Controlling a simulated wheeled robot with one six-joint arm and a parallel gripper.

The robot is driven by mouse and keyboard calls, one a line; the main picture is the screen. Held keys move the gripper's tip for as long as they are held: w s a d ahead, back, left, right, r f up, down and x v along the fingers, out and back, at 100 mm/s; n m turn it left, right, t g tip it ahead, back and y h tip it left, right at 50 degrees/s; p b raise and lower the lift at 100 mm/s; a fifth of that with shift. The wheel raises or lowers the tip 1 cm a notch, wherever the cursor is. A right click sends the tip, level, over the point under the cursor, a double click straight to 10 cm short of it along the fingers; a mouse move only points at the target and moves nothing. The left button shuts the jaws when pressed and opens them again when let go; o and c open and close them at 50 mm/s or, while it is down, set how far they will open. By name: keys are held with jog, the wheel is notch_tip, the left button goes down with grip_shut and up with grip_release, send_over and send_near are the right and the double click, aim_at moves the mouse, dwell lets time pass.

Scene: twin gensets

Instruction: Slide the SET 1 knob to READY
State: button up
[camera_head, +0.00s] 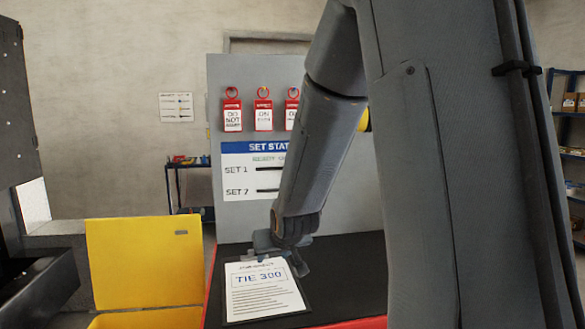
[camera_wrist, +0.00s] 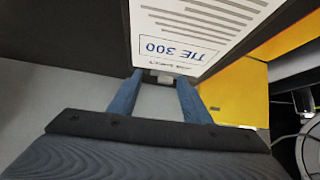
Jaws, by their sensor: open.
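The SET STATUS board (camera_head: 235,170) is on the grey upright panel in the head view, partly covered by my arm. Its SET 1 row (camera_head: 236,170) shows a label and the left part of a dark slot. The SET 1 knob and the READY mark cannot be made out; my arm hides the board's right part. My gripper (camera_head: 285,250) is low in front of the panel, below the board and over the top edge of a clipboard. In the wrist view my gripper (camera_wrist: 163,82) is open, its blue fingers apart with nothing held between them.
The clipboard with a TIE 300 sheet (camera_head: 262,295) lies on the dark bench top (camera_head: 345,270); its printed sheet fills the upper wrist view (camera_wrist: 200,30). Red tags (camera_head: 232,115) hang above the board. A yellow bin (camera_head: 140,265) stands left of the bench.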

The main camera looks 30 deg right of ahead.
jog(key=w+d+r+m+t+h+p, duration=0.1)
jog(key=w+d+r+t+h, duration=0.3)
jog(key=w+d+r+t, duration=0.8)
jog(key=w+d+r+g, duration=0.1)
jog(key=w, duration=0.2)
jog(key=w+d+r+g+p, duration=0.1)
jog(key=w+r, duration=0.1)
jog(key=w+d+r+g+p, duration=0.1)
jog(key=w+r, duration=0.1)
jog(key=w, duration=0.1)
jog(key=shift+w+d+g, duration=0.3)
jog(key=shift+w+d, duration=0.05)
grip_shut()
